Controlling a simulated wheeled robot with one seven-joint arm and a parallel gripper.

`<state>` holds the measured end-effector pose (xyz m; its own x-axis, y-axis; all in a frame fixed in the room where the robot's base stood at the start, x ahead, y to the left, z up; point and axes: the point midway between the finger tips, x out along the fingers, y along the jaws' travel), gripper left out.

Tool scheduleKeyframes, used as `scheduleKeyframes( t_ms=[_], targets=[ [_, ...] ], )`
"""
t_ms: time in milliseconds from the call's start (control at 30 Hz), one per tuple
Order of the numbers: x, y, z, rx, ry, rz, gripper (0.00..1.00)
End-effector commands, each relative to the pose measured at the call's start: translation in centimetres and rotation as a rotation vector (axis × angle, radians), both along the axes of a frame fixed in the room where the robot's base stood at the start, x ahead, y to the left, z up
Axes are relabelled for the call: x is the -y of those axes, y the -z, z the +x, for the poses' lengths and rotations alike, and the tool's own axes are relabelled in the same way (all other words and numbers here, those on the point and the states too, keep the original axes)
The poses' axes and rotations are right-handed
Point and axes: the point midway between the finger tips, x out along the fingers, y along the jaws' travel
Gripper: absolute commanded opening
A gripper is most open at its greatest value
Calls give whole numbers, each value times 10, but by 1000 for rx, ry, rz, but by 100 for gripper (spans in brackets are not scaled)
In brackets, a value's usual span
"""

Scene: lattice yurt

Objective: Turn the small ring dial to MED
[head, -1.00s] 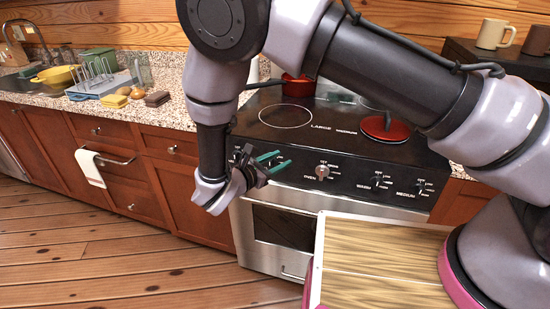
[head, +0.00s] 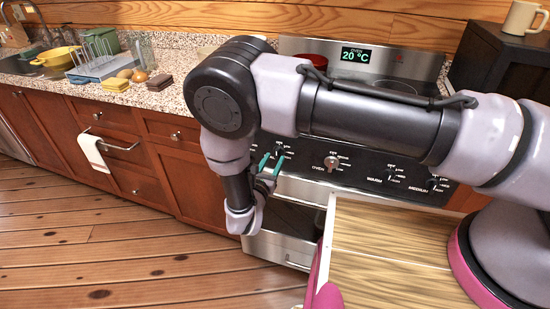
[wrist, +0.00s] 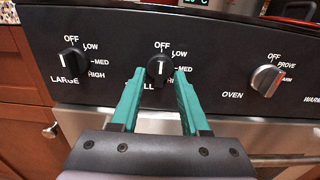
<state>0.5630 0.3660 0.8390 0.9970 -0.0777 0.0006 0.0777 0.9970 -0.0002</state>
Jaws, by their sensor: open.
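The small ring dial (wrist: 158,68) is a black knob in the middle of the wrist view, its white mark pointing up at OFF. MED is printed at its right, HIGH lower down; its name label is partly hidden, with "LL" showing. My gripper (wrist: 157,74) is open and empty, its teal fingertips on either side of the dial in the picture. I cannot tell whether they touch it. In the head view my gripper (head: 270,162) is at the stove's front panel, beside the dial (head: 279,147).
The LARGE dial (wrist: 73,60) is to the left, at OFF. The silver OVEN knob (wrist: 267,79) is to the right. Further right is the WARM dial (head: 393,174). The oven display (head: 356,55) reads 20 °C. A wooden-topped surface (head: 390,262) stands in front of the stove.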

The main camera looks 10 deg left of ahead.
Motion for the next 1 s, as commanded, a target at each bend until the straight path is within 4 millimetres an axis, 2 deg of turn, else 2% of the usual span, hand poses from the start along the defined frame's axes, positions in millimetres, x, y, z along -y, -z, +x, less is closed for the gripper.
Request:
scheduleKeyframes(
  t_ms=[167,467,500,567,600,1000],
  targets=[
    [1,0,16,-1,0,0,46],
    [2,0,18,-1,0,0,46],
    [2,0,18,-1,0,0,38],
    [2,0,18,-1,0,0,15],
    [2,0,18,-1,0,0,0],
    [1,0,18,1,-1,32,0]
  ],
)
